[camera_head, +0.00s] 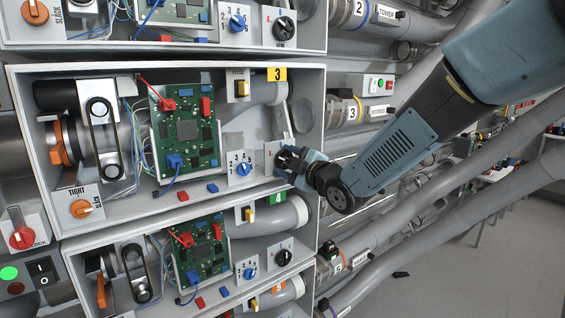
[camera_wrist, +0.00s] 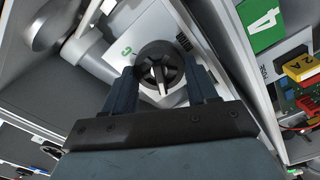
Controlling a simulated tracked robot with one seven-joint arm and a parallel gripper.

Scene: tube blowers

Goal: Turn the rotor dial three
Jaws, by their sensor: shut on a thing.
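The rotor dial of box three is a round black knob with a pale pointer, seen in the wrist view (camera_wrist: 157,68). It sits on a white plate with a green letter C (camera_wrist: 126,51). My gripper (camera_wrist: 163,80) has one finger on each side of the knob and is shut on it. In the head view my gripper (camera_head: 290,160) is at the lower right of the box marked 3 (camera_head: 278,75). It hides the dial there, and only part of the white plate (camera_head: 271,153) shows.
Left of my gripper are a blue-knobbed selector (camera_head: 243,169) and a green circuit board (camera_head: 186,130). Similar boxes lie above and below. A green 4 label (camera_wrist: 262,18) is close by in the wrist view. Grey pipes (camera_head: 440,195) run behind and beneath my arm.

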